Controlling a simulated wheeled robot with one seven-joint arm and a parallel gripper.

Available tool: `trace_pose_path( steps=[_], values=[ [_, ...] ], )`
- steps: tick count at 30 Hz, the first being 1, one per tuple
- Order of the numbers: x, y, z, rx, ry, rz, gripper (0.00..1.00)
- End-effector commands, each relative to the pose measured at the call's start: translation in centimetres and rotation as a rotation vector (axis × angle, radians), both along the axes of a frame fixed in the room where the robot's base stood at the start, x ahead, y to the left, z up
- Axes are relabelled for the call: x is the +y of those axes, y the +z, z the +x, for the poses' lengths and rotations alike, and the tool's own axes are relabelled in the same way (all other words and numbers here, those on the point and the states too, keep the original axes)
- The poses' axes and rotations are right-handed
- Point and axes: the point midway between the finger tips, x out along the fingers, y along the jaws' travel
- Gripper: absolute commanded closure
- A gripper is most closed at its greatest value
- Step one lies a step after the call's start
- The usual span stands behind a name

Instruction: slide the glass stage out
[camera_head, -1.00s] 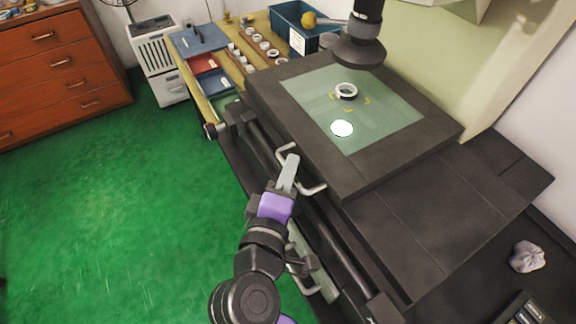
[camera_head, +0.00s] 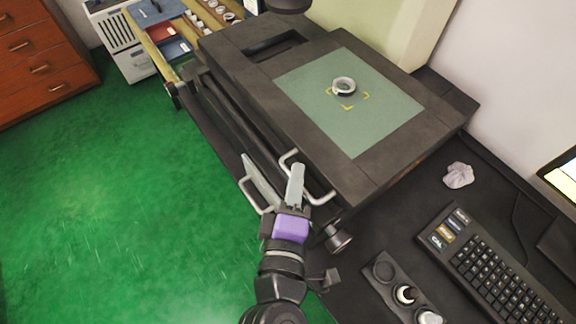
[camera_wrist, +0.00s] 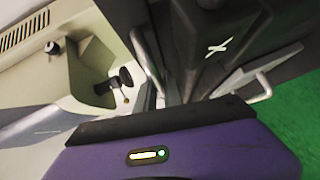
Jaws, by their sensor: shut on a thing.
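The glass stage is a thick dark frame (camera_head: 400,158) around a pale green glass panel (camera_head: 345,125), in the middle of the head view. A pale bearing ring (camera_head: 343,86) lies on the glass near yellow corner marks. A bent metal handle (camera_head: 322,199) sticks out from the stage's front edge. My gripper (camera_head: 297,174) is at this handle and shut on it; its fingers hide the handle's middle. The wrist view shows pale metal bars (camera_wrist: 150,62) beyond my purple gripper body; the grip itself is hidden there.
A second metal handle (camera_head: 249,192) sits lower, left of my gripper. A round knob (camera_head: 337,238) is close on the right. A keyboard (camera_head: 495,265), a knob panel (camera_head: 400,290) and a crumpled cloth (camera_head: 458,175) lie right. Green floor (camera_head: 110,210) is clear at left.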

Motion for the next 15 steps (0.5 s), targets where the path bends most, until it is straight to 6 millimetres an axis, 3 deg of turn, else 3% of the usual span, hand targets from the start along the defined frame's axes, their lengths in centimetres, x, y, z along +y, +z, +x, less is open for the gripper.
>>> trace_pose_path(
  steps=[15],
  values=[
    [-0.48,-0.17,-0.72,0.003,-0.001,-0.001,1.00]
  ],
)
